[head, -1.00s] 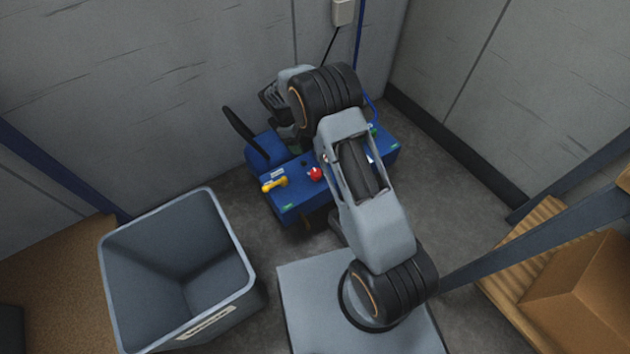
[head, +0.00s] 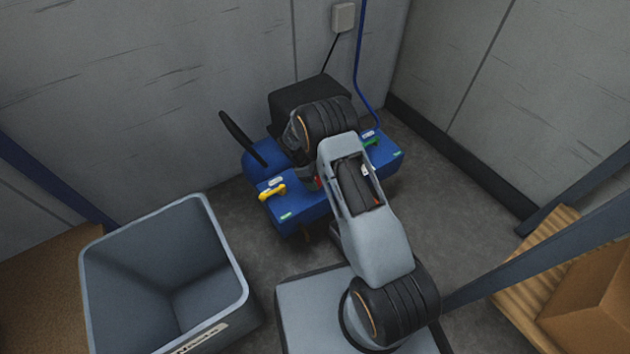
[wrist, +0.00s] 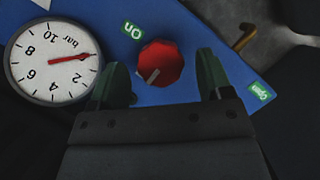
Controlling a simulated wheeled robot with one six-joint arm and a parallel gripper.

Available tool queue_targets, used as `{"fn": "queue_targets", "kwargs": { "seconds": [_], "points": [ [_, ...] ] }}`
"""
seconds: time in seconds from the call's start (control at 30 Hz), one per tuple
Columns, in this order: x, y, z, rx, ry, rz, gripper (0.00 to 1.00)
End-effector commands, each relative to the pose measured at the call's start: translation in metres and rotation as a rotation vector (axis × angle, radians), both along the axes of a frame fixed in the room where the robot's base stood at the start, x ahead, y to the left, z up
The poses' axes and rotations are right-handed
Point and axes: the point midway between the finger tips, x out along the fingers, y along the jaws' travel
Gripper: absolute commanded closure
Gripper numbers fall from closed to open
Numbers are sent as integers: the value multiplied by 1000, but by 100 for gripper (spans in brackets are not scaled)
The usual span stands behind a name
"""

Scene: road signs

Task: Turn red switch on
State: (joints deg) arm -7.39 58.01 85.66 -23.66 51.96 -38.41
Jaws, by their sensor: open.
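The red switch (wrist: 160,63) is a faceted red knob with a pale pointer mark on its lower left, on a blue panel (wrist: 165,95) in the wrist view. A green "On" label (wrist: 132,30) is at its upper left. My gripper (wrist: 162,72) is open, with one dark green finger on each side of the knob; whether they touch it cannot be told. In the head view my arm covers most of the knob, and only a bit of red shows beside the arm link. The blue machine (head: 302,207) stands by the wall.
A round pressure gauge (wrist: 53,62) sits left of the knob. The machine also has a yellow handle (head: 272,191) and a green handle (head: 371,141). A grey open bin (head: 165,275) stands at left, and a cardboard box (head: 590,300) lies at right.

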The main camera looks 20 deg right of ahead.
Motion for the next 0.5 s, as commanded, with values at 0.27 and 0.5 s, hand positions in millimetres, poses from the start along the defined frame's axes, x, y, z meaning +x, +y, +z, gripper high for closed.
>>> {"fn": "queue_targets", "kwargs": {
  "seconds": [0.27,0.5],
  "points": [
    [-2,-3,-8,0,0,-1,28],
    [-2,-3,-8,0,0,-1,31]
  ]
}}
